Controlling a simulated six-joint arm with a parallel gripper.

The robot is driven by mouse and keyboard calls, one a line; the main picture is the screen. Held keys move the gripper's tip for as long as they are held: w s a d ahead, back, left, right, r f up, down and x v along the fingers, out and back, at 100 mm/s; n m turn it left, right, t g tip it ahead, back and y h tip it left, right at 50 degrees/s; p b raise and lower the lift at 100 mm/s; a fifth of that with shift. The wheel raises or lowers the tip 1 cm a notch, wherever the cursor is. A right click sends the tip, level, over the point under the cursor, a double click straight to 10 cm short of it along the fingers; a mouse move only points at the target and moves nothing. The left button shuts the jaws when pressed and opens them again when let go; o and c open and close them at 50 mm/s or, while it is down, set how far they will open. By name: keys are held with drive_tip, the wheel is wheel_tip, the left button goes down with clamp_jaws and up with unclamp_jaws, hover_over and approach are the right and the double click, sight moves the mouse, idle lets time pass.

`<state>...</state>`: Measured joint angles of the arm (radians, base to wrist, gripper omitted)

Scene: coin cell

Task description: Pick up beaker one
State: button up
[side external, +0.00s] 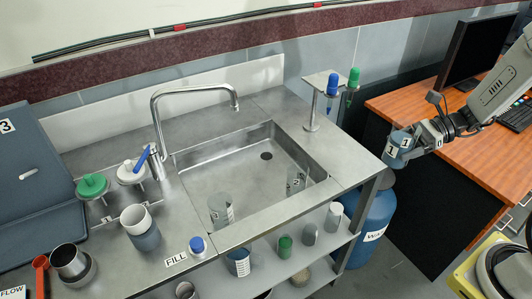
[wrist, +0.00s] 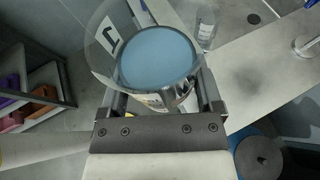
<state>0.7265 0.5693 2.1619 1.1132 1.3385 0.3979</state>
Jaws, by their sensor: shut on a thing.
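Beaker one (side external: 394,153), a clear beaker with a white label marked 1 and blue contents, is held in the air right of the sink counter in the side external view. My gripper (side external: 415,141) is shut on it, with the arm reaching in from the right. In the wrist view, the beaker (wrist: 155,55) sits between the fingers of my gripper (wrist: 160,98). Its round blue surface faces the camera and part of its label shows at the left. The fingers hide part of its lower side.
A steel counter with a sink (side external: 240,170) and tap (side external: 160,115) fills the middle. Clear beakers (side external: 220,208) stand at the sink. A lower shelf (side external: 265,272) holds several vessels. A blue drum (side external: 372,222) stands below beaker one. A wooden desk (side external: 440,130) with a monitor (side external: 480,48) is at right.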

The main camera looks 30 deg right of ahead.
drive_tip(key=shift+a, duration=0.1)
idle(0.8)
drive_tip(key=x, duration=0.7)
drive_tip(key=w+f+x, duration=0.1)
drive_tip(key=x, duration=0.7)
drive_tip(key=d+x, duration=0.1)
drive_tip(key=x, duration=0.6)
drive_tip(key=shift+w+a+f, duration=0.25)
drive_tip(key=shift+w+f, duration=0.1)
drive_tip(key=shift+w, duration=0.05)
drive_tip(key=shift+a+f, duration=0.4)
drive_tip(key=shift+a, duration=0.2)
drive_tip(key=shift+w+r, duration=0.1)
drive_tip(key=shift+w, duration=0.05)
drive_tip(key=shift+w+d+r+m+g+y, duration=0.25)
drive_tip(key=shift+w+d+m+g+y, duration=0.1)
drive_tip(key=shift+m+g, duration=0.3)
drive_tip(key=shift+w+d+f+m+g+y, duration=0.15)
drive_tip(key=shift+w+f+m+g+y, duration=0.2)
drive_tip(key=shift+m, duration=0.3)
drive_tip(key=shift+w+d+r+m, duration=0.35)
drive_tip(key=shift+w+m, duration=0.15)
drive_tip(key=shift+m, duration=0.2)
drive_tip(key=shift+a, duration=0.1)
